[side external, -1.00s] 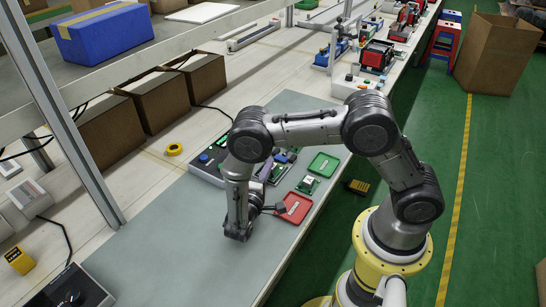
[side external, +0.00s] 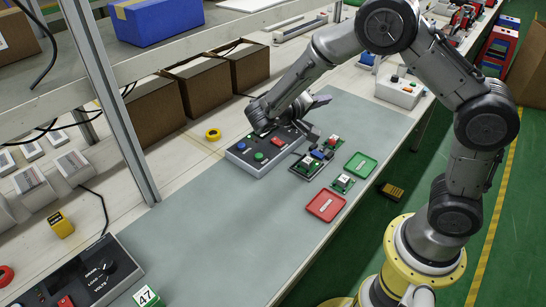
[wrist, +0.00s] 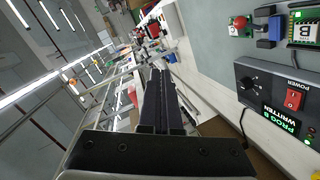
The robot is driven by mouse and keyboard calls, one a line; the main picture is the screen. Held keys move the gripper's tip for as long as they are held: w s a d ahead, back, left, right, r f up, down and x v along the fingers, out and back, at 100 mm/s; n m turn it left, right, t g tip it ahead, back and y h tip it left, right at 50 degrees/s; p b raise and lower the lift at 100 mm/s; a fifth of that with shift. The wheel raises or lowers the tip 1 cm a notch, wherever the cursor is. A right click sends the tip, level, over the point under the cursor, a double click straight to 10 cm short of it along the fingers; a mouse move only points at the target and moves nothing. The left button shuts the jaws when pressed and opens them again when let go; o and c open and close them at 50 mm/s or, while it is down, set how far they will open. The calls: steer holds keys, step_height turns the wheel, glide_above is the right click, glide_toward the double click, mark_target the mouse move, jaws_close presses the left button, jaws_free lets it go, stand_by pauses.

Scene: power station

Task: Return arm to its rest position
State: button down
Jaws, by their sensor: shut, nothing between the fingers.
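My gripper (side external: 320,101) is raised above the bench near the grey control box (side external: 262,152) and points sideways, not down at the bench. In the wrist view my gripper's dark fingers (wrist: 158,72) lie together, shut, with nothing between them. The wrist view looks along the room, tilted, with the ceiling lights at the left. My arm is folded upward from its yellow base, with the elbow high.
A device marked "PROG B WRITTEN" (wrist: 280,98) has a red power switch. A red tray (side external: 326,206), a green tray (side external: 361,166) and small circuit boards (side external: 342,184) lie on the grey mat (side external: 220,230).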

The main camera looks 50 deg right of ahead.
steer(key=s+r+m+t+y, duration=0.1)
steer(key=s+r+y, duration=0.7)
steer(key=s, duration=0.6)
steer(key=s+a+n+t+y, duration=0.2)
steer(key=s+a+n+y, duration=0.1)
steer(key=a, duration=0.3)
steer(key=s+a+f+n+t+y, duration=0.1)
steer(key=s+a+n+t+y, duration=0.2)
steer(key=a, duration=0.3)
steer(key=shift+a+n+t+y, duration=0.15)
steer(key=shift+n+t+y, duration=0.15)
steer(key=shift+n+y, duration=0.15)
